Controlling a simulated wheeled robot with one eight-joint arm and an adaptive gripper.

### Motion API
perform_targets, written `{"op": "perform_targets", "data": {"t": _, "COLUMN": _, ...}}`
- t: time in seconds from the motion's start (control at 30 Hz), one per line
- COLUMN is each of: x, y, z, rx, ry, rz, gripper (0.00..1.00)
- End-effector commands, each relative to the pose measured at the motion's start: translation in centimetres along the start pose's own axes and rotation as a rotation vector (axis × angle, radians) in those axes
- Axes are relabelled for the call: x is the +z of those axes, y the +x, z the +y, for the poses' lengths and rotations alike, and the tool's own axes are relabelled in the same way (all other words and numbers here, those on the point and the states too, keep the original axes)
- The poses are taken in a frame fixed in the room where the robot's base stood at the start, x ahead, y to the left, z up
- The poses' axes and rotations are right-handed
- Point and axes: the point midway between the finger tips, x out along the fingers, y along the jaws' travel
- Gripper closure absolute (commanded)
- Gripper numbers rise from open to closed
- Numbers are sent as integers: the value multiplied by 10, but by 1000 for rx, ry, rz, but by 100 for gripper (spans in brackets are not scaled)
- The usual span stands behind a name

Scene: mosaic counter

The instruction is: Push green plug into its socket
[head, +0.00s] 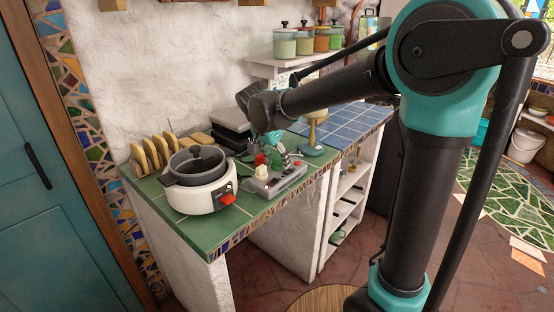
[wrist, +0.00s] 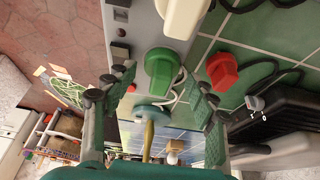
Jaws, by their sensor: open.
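The green plug (wrist: 160,68) stands upright at the grey power strip (wrist: 146,30) in the wrist view, between and just beyond my fingertips, with a pale cord beside it. I cannot tell how deep it sits in its socket, which it hides. In the head view the green plug (head: 277,161) is on the strip (head: 277,182), below my gripper. My gripper (wrist: 158,98) is open, one finger on each side of the plug, apart from it. In the head view my gripper (head: 268,138) is small and partly hidden.
A white plug (wrist: 186,15) sits on the strip. A red plug (wrist: 222,70) lies on the green tiles beside it. A white cooker (head: 200,185), a toast rack (head: 152,152) and a stand (head: 312,135) are nearby. Dark cables run over the counter.

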Motion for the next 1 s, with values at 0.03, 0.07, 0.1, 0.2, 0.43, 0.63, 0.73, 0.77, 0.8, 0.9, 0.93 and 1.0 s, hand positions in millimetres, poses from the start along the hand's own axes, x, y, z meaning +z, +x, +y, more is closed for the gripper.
{"op": "perform_targets", "data": {"t": 0.03, "x": 0, "y": 0, "z": 0, "rx": 0, "ry": 0, "rz": 0, "gripper": 42}}
{"op": "perform_targets", "data": {"t": 0.07, "x": 0, "y": 0, "z": 0, "rx": 0, "ry": 0, "rz": 0, "gripper": 42}}
{"op": "perform_targets", "data": {"t": 0.1, "x": 0, "y": -2, "z": 0, "rx": 0, "ry": 0, "rz": 0, "gripper": 42}}
{"op": "perform_targets", "data": {"t": 0.2, "x": 0, "y": -9, "z": 0, "rx": 0, "ry": -1, "rz": 0, "gripper": 42}}
{"op": "perform_targets", "data": {"t": 0.43, "x": 1, "y": -51, "z": 0, "rx": 0, "ry": -2, "rz": 0, "gripper": 42}}
{"op": "perform_targets", "data": {"t": 0.63, "x": 1, "y": -90, "z": 0, "rx": 0, "ry": -2, "rz": 0, "gripper": 42}}
{"op": "perform_targets", "data": {"t": 0.73, "x": 0, "y": -104, "z": 0, "rx": 0, "ry": -1, "rz": 0, "gripper": 42}}
{"op": "perform_targets", "data": {"t": 0.77, "x": 0, "y": -108, "z": 0, "rx": 0, "ry": -1, "rz": 0, "gripper": 42}}
{"op": "perform_targets", "data": {"t": 0.8, "x": 0, "y": -111, "z": 0, "rx": 0, "ry": -1, "rz": 0, "gripper": 42}}
{"op": "perform_targets", "data": {"t": 0.9, "x": 0, "y": -116, "z": 1, "rx": 0, "ry": -2, "rz": -1, "gripper": 42}}
{"op": "perform_targets", "data": {"t": 0.93, "x": -1, "y": -116, "z": 2, "rx": 0, "ry": -4, "rz": -3, "gripper": 42}}
{"op": "perform_targets", "data": {"t": 1.0, "x": -4, "y": -107, "z": 11, "rx": -1, "ry": -20, "rz": -11, "gripper": 42}}
